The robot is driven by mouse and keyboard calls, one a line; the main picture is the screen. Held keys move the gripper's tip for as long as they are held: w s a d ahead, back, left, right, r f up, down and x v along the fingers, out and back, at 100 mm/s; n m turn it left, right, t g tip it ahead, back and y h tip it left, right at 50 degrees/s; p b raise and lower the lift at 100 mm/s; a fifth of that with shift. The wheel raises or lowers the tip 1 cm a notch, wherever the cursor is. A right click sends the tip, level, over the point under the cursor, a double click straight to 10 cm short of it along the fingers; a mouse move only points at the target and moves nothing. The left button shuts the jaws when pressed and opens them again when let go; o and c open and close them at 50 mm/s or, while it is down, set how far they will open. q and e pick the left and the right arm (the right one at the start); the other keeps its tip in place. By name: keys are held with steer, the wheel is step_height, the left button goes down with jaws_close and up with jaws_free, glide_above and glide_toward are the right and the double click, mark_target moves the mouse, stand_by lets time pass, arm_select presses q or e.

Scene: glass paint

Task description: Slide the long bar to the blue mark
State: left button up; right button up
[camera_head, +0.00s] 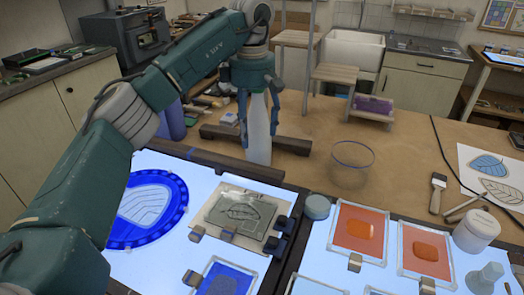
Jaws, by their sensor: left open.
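My left gripper (258,112) points down over the back edge of the lit work surface, its fingers apart on either side of a tall white upright piece (259,138). I cannot tell whether the fingers touch it. A long dark brown bar (222,134) lies across the wooden tabletop behind the white piece, which hides its middle; its right part (292,146) shows beyond. I cannot tell whether the white piece is joined to the bar. My right gripper is out of view.
A round blue frame with a leaf design (118,237) lies on the left light panel. A grey leaf plate (238,213) is beside it. Orange panes (359,231) lie at right. A clear glass bowl (352,157) stands right of the bar, with bare tabletop (400,140) beyond.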

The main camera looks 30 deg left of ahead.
mark_target(254, 165)
arm_select(q)
steer(key=f+p, duration=0.2)
steer(key=f, duration=0.7)
steer(key=shift+s, duration=0.2)
steer(key=shift+s+f, duration=0.1)
steer(key=shift+f, duration=0.6)
